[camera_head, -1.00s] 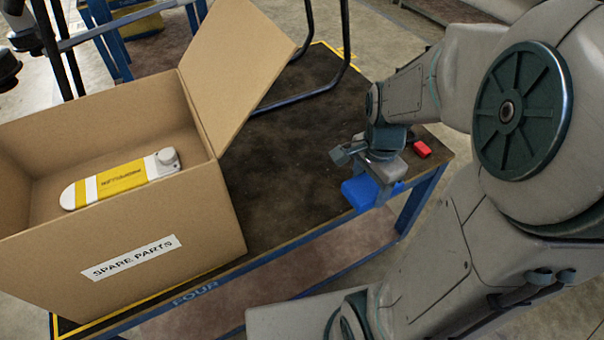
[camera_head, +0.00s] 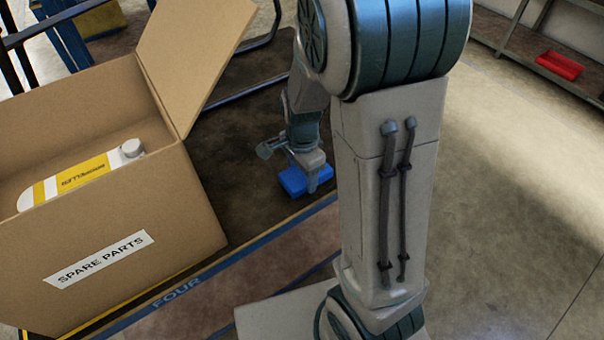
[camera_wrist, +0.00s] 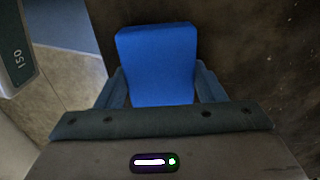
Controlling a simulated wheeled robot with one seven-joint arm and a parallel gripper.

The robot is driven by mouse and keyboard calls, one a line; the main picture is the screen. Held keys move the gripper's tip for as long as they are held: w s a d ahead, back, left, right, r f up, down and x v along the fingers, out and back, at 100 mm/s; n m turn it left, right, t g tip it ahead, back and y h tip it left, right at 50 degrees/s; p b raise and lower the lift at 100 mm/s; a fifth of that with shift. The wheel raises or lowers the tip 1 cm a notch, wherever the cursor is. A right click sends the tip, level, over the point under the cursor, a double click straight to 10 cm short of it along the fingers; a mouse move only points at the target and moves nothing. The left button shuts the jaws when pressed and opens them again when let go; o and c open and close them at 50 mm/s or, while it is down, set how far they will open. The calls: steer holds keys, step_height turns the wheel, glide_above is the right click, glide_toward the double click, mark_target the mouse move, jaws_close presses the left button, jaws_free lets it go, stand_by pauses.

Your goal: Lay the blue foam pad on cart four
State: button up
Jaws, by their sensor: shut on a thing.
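The blue foam pad (camera_head: 291,182) is held in my gripper (camera_head: 308,178), near the front edge of the cart marked FOUR (camera_head: 232,150). In the wrist view the pad (camera_wrist: 158,62) sits between the two fingers, which are shut on its sides. The pad is over the dark cart top. I cannot tell whether its underside touches the top. Part of the pad is hidden by my gripper, and my arm covers the right end of the cart.
An open cardboard box labelled SPARE PARTS (camera_head: 185,208) stands on the left of the cart, with a yellow and white item (camera_head: 80,178) inside. Bare cart top lies between box and pad. A red tray (camera_head: 559,65) is on a shelf at upper right.

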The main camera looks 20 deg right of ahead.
mark_target(302, 174)
steer(key=shift+f, duration=0.15)
steer(key=o, duration=0.9)
step_height(302, 174, up, 12)
steer(key=p, duration=0.4)
steer(key=shift+s+d+r+n+t, duration=0.1)
steer(key=shift+s+r+n+t, duration=0.45)
steer(key=shift+s+n, duration=1.6)
steer(key=shift+s+d+r+n+t, duration=0.15)
steer(key=shift+s+r+n, duration=0.75)
steer(key=shift+s+n, duration=1.25)
steer(key=shift+s+d+r+n+t, duration=0.15)
steer(key=shift+s+r+n, duration=0.95)
steer(key=shift+n, duration=1.8)
steer(key=shift+s+f, duration=0.3)
steer(key=shift+f, duration=0.05)
